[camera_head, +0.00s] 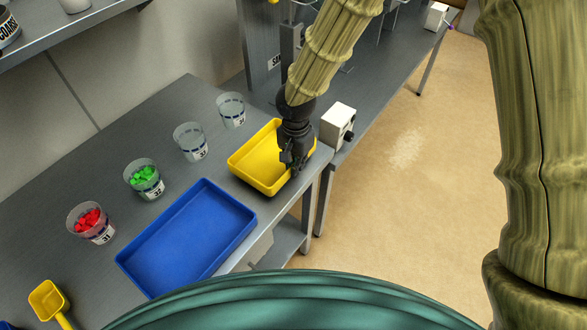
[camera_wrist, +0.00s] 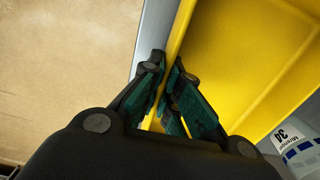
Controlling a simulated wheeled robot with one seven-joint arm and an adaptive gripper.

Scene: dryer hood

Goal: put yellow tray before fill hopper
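The yellow tray (camera_head: 250,178) rests on the metal table at its right end, just right of the blue tray. My gripper (camera_head: 292,162) points down at the tray's right wall. In the wrist view my gripper (camera_wrist: 170,75) has its fingers closed in on the yellow tray's wall (camera_wrist: 180,35), one finger outside and one inside. The inside of the tray that shows is empty. My gripper hides part of the tray's right side in the head view. I cannot make out the hopper for sure.
A blue tray (camera_head: 190,240) lies left of the yellow one. Several clear cups stand behind, one with red pieces (camera_head: 88,220) and one with green pieces (camera_head: 145,177). A yellow scoop (camera_head: 48,299) lies at lower left. A white box (camera_head: 337,125) stands right of the gripper.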

